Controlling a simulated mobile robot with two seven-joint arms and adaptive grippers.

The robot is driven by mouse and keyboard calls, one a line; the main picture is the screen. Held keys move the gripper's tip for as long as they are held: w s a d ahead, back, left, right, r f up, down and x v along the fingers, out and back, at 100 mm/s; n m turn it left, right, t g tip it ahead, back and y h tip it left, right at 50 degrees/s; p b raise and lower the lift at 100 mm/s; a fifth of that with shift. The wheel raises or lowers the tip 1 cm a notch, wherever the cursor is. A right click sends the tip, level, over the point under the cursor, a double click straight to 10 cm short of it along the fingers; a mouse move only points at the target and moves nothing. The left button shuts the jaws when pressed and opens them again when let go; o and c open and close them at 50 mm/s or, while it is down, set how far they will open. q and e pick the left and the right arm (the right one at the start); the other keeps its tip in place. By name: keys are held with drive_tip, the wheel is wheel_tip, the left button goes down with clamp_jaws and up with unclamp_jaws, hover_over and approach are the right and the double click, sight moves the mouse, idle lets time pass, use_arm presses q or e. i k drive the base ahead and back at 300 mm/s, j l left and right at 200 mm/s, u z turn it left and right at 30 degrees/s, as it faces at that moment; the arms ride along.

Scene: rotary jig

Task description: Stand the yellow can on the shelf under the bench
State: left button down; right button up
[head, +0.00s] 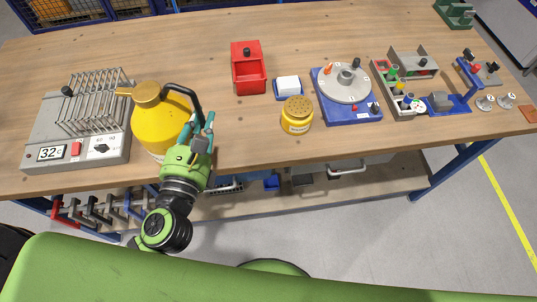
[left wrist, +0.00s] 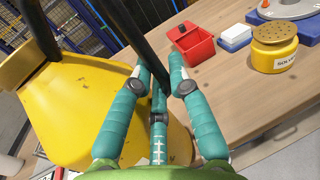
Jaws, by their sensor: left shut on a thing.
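The yellow can (head: 158,125) is large and rounded, with a spout, a brass-coloured cap and a black handle. It appears upright at the bench's front left, beside the hotplate-like unit. I cannot tell whether its base touches the bench. My left gripper (head: 207,128) is shut on the black handle, on the can's right side. In the left wrist view the handle (left wrist: 150,68) runs between the teal fingers (left wrist: 158,80), and the can's yellow body (left wrist: 75,110) fills the left. The shelf under the bench (head: 350,193) shows partly below the front edge. My right gripper is not in view.
A grey unit with a wire rack (head: 50,125) stands left of the can. A red bin (head: 248,70), a small yellow pot (head: 297,117) and a blue-based rotary jig (head: 345,108) stand to the right. Under the bench are clamps (head: 105,208), a blue item (head: 271,183) and a drawer handle (head: 347,171).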

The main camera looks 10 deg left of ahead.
sight(398, 173)
drive_tip(key=l, duration=4.35)
drive_tip(key=i+u, duration=0.05)
drive_tip(key=i, duration=0.1)
